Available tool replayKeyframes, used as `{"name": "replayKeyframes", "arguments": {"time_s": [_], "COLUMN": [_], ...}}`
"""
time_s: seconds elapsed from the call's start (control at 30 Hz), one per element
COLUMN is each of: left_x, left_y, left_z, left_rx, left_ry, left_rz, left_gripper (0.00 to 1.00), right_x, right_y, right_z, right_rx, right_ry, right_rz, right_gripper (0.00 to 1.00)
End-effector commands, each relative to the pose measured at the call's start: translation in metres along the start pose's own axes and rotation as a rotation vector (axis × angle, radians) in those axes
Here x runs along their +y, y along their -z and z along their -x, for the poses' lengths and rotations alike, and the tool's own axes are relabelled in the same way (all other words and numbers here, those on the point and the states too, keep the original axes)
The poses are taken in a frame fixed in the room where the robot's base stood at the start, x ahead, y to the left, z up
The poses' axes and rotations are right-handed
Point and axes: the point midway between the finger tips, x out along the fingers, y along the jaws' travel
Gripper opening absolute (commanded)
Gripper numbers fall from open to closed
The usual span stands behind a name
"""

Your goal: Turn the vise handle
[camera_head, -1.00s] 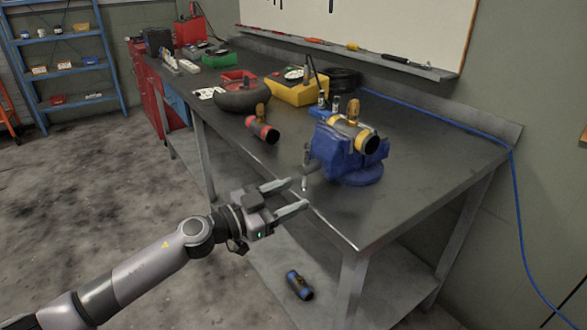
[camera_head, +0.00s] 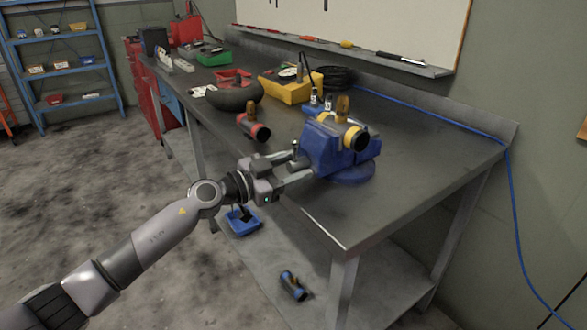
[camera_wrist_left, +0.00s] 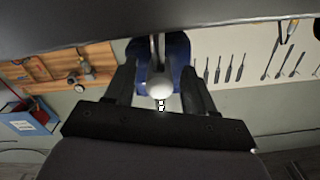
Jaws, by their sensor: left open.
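In the left wrist view, the handle's round pale end (camera_wrist_left: 160,88) lies between the two dark fingers, with the blue vise body (camera_wrist_left: 178,52) beyond. Contact with the handle cannot be told.
A dark round bowl-like thing (camera_head: 234,96) and a yellow case (camera_head: 290,88) are farther back. A blue hose (camera_head: 430,110) runs along the back. Another cylinder (camera_head: 293,286) and a blue tray (camera_head: 243,222) are below the bench top.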

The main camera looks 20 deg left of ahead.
Motion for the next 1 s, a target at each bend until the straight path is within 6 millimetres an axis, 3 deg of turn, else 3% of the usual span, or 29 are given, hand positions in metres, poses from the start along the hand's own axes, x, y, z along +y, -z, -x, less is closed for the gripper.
{"name": "replayKeyframes", "arguments": {"time_s": [0.33, 0.5, 1.0], "left_x": [0.0003, 0.0003, -0.0002], "left_y": [0.0002, 0.0002, 0.0013], "left_z": [-0.0048, -0.0046, -0.0043], "left_rx": [0.000, 0.000, -0.001], "left_ry": [-0.001, -0.001, 0.000], "left_rz": [-0.001, 0.000, -0.105], "left_gripper": [0.54, 0.00, 0.00], "right_x": [-0.0006, -0.0007, -0.0001], "right_y": [0.0020, 0.0016, 0.0043], "right_z": [0.0001, -0.0001, 0.0035], "right_rx": [0.003, 0.002, 0.000], "right_ry": [0.002, 0.003, 0.001], "right_rz": [0.000, 0.000, 0.005], "right_gripper": [0.43, 0.43, 0.43]}}
